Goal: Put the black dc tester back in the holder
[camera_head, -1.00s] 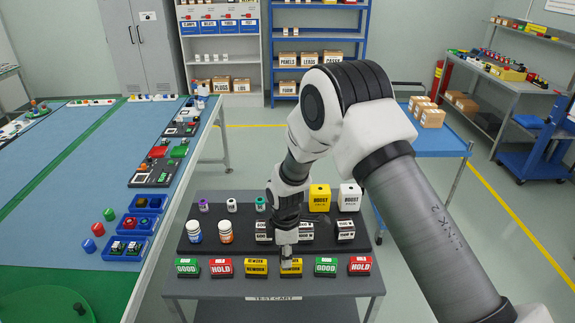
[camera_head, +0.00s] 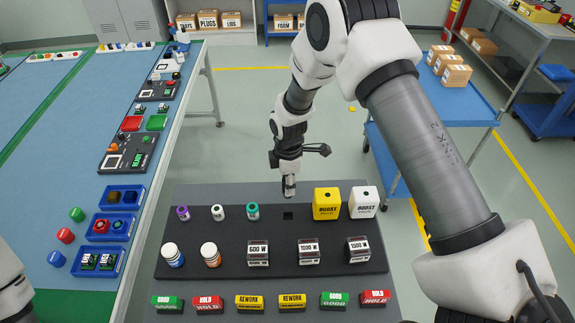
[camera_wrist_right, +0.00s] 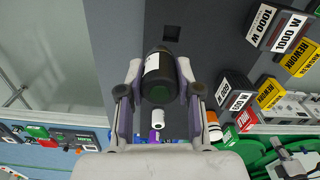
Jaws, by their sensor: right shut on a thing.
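The black dc tester (camera_wrist_right: 158,80), a dark cylinder with a white label, is between the two fingers of my right gripper (camera_wrist_right: 157,92) in the right wrist view. In the head view my right gripper (camera_head: 289,188) hangs by the back edge of the black holder (camera_head: 225,270), just behind an empty square slot (camera_head: 288,216); the tester is hard to make out there. The slot also shows in the wrist view (camera_wrist_right: 172,33), apart from the tester. My left gripper is out of view.
Purple-, white- and teal-topped vials stand left of the slot. A yellow block (camera_head: 326,204) and a white block (camera_head: 363,202) stand right of it. Coloured label signs line the cart's front edge.

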